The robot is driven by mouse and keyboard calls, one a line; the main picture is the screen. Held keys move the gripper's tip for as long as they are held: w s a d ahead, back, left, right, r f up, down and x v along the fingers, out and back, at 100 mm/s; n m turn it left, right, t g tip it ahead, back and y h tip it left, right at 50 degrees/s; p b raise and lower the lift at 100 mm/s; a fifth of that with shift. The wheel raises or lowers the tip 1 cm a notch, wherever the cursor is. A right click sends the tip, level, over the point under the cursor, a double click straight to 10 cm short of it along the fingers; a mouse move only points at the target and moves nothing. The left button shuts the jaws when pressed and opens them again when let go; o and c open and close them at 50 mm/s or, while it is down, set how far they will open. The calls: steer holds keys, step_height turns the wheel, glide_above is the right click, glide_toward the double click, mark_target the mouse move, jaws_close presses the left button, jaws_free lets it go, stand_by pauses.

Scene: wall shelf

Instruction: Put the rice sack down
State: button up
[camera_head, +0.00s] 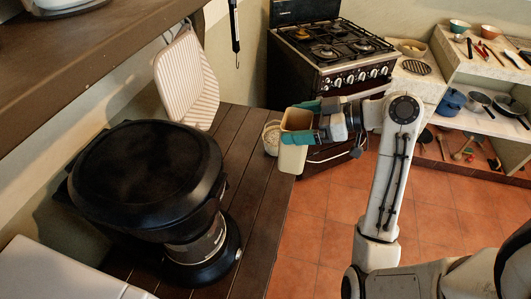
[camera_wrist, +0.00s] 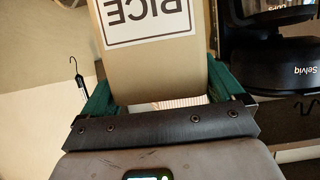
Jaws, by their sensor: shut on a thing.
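The rice sack (camera_head: 292,158) is a tan block at the right edge of the dark wooden counter in the head view. In the wrist view the sack (camera_wrist: 155,75) fills the space between the fingers, and its white RICE label shows upside down. My gripper (camera_head: 299,122) has teal fingers shut on the sack, one on each side. The sack looks upright, near the counter's far right edge. I cannot tell whether its bottom touches anything.
A wooden counter (camera_head: 252,165) has a clear strip beside a large black appliance (camera_head: 150,180). A cream ribbed board (camera_head: 187,82) leans at the wall. A pale round container (camera_head: 271,138) sits just left of the sack. A stove (camera_head: 335,60) stands behind. A shelf (camera_head: 90,55) overhangs the upper left.

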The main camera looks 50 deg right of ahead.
steer(key=w+a+f, duration=0.1)
steer(key=w+f, duration=0.2)
steer(key=f, duration=0.2)
steer(key=w+a+f+p, duration=0.1)
steer(key=w+a+f, duration=0.1)
steer(key=f, duration=0.3)
steer(key=shift+w+a+p, duration=0.3)
steer(key=shift+w, duration=0.2)
steer(key=o, duration=1.5)
steer(key=shift+c, duration=0.2)
steer(key=b+v, duration=0.1)
steer(key=v, duration=1.1)
